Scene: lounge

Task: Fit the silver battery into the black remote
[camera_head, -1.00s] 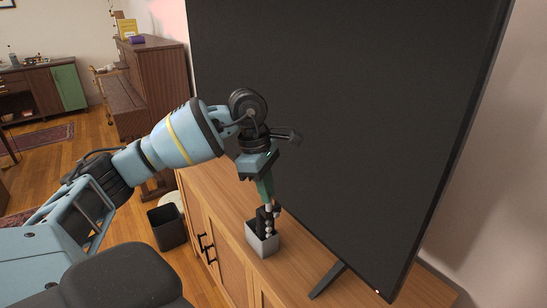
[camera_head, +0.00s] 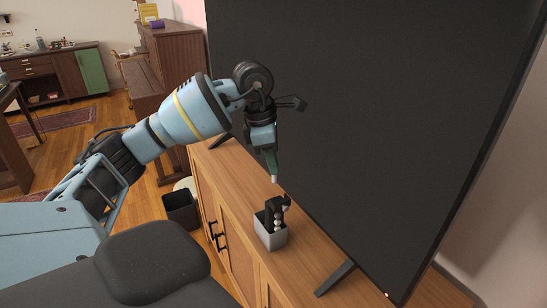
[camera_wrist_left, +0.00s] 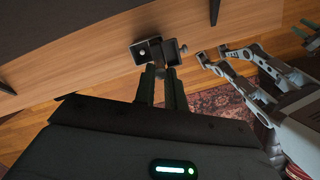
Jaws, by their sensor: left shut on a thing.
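A black object, apparently the remote (camera_head: 271,211), stands upright out of a small grey open box (camera_head: 270,239) on the wooden cabinet. Pale rounded spots show along its side. My left gripper (camera_head: 274,177) points down above the box, shut, with a small pale silver piece at its tips, apparently the battery (camera_head: 275,180). The tips are apart from the remote and above it. In the left wrist view the two dark fingers (camera_wrist_left: 158,78) are close together just below the dark remote and box (camera_wrist_left: 148,51). The fingers mostly hide the battery there.
A large black TV screen (camera_head: 380,130) stands right behind the box, with its foot (camera_head: 335,278) nearer me. The cabinet top (camera_head: 305,257) is clear around the box. A black bin (camera_head: 181,211) stands on the floor left of the cabinet.

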